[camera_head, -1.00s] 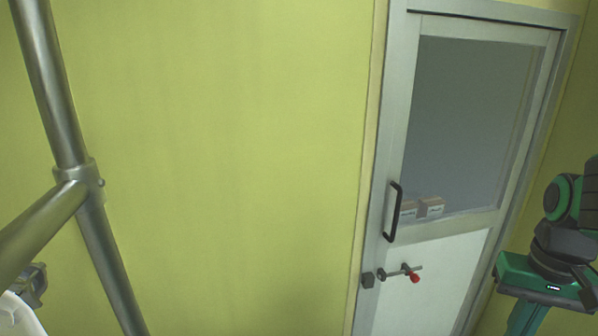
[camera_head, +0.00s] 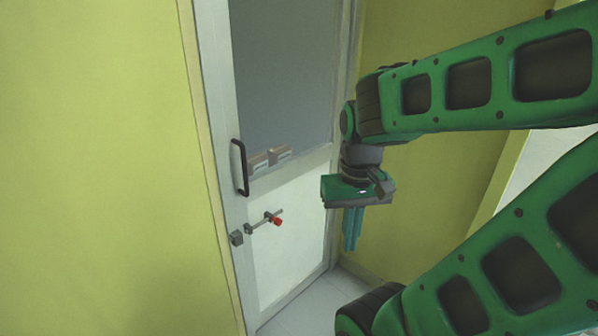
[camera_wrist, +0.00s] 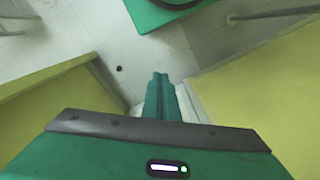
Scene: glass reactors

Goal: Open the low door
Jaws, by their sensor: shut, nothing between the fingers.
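The door (camera_head: 300,228) is a pale framed door with a grey window above and a white lower panel. It looks closed in its frame. A black upright pull handle (camera_head: 240,168) is on its left side. Below the handle is a metal slide bolt (camera_head: 257,224) with a red knob (camera_head: 277,221). My gripper (camera_head: 351,243) hangs pointing down to the right of the bolt, apart from it. Its fingers are together and empty, and they also show in the wrist view (camera_wrist: 161,80). The wrist view shows neither handle nor bolt.
A yellow-green wall (camera_head: 100,170) lies left of the door, and another (camera_head: 430,210) lies to its right. Tiled floor (camera_head: 305,312) shows below the door. Small boxes (camera_head: 270,157) sit at the window's lower edge.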

